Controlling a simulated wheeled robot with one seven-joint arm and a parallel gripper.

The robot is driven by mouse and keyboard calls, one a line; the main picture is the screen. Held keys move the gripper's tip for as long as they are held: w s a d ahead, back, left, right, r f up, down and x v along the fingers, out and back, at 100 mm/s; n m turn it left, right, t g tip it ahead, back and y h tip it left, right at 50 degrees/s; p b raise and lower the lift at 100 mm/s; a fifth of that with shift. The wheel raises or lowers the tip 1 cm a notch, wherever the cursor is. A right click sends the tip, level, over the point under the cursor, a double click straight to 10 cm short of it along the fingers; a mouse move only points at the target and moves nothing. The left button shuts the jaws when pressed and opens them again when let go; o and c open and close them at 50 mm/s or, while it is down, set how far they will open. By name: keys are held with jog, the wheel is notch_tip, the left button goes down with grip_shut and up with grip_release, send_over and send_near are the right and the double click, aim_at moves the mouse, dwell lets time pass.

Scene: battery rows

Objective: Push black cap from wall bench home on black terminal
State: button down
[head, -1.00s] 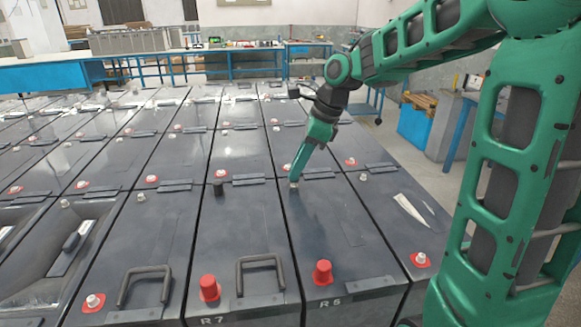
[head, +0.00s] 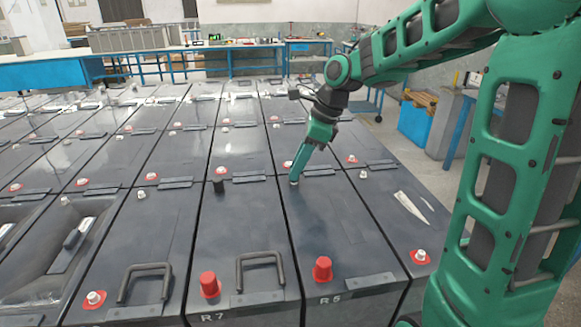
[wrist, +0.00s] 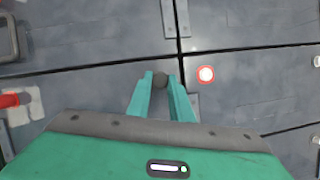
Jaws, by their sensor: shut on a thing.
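My gripper (head: 294,178) points down at the far end of the battery (head: 335,215) right of the one marked R7. In the wrist view its two green fingers (wrist: 160,86) are shut on a dark round cap (wrist: 160,79). In the head view the cap is a small dark spot (head: 294,184) at the fingertips, right at the battery top. The black terminal under it is hidden, so I cannot tell how far the cap is down on it. A red cap (head: 322,269) stands at the near end of the same battery.
The R7 battery (head: 235,230) has a black cap (head: 218,186) at its far end and a red cap (head: 209,285) at its near end. Neighbouring batteries show bare posts, one on a red ring (head: 421,256). A blue wall bench (head: 210,53) stands behind the rows.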

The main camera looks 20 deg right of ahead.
jog(key=shift+f, duration=0.45)
dwell(0.6)
jog(key=c, duration=1.5)
grip_release()
jog(key=o, duration=0.5)
jog(key=shift+r, duration=0.1)
jog(key=shift+s+r, duration=0.1)
jog(key=shift+r, duration=3.35)
